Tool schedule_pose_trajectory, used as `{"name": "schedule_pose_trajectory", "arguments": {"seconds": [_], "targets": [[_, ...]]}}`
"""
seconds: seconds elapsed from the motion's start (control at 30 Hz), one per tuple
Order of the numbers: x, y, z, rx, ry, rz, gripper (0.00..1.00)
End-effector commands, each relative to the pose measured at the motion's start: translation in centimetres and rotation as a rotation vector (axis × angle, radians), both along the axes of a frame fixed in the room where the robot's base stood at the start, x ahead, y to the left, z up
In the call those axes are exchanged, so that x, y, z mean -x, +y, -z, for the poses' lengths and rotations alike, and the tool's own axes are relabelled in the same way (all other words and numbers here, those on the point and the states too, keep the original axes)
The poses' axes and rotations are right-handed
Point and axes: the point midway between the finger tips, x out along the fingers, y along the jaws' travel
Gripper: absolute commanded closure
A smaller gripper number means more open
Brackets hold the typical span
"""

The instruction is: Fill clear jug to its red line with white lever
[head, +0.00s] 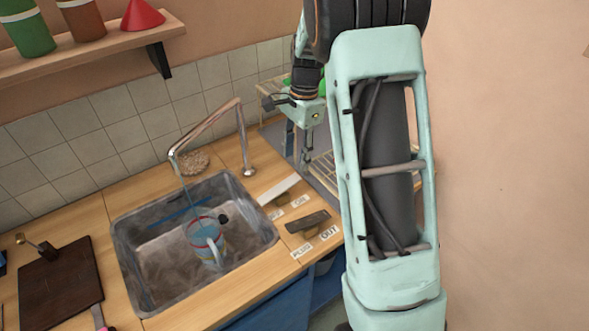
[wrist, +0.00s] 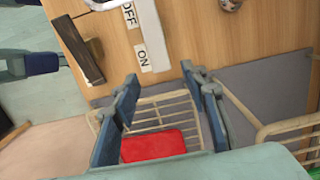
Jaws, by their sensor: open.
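The clear jug (head: 207,238) stands in the sink under the tap, its handle toward the front. A red band shows near its top; bluish water shows inside, but I cannot tell the exact level. A thin bluish stream (head: 185,192) runs from the spout toward it. The white lever (head: 279,190) lies on the counter right of the sink, beside ON and OFF labels; it also shows in the wrist view (wrist: 152,38). My gripper (head: 298,162) is open and empty, beyond the lever and over the dish rack side. Its fingers (wrist: 160,78) are apart from the lever.
A dark lever (head: 308,221) with a PLUG OUT label sits in front of the white one. The tap (head: 243,140) rises behind the sink (head: 128,250). A wire rack (wrist: 172,108) with a red item (wrist: 153,145) lies below my gripper. A dark board (head: 60,285) is left.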

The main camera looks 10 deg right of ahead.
Motion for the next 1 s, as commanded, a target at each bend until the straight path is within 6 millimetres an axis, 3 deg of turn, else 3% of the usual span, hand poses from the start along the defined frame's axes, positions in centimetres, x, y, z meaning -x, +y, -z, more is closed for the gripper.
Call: {"name": "schedule_pose_trajectory", "arguments": {"seconds": [0.1,0.3,1.0], "targets": [[-0.1,-0.2,-1.8,0.001,-0.001,0.000,0.59],[-0.1,-0.3,-3.1,0.001,0.002,0.000,0.59],[-0.1,-0.3,-3.1,0.001,0.002,0.000,0.59]]}}
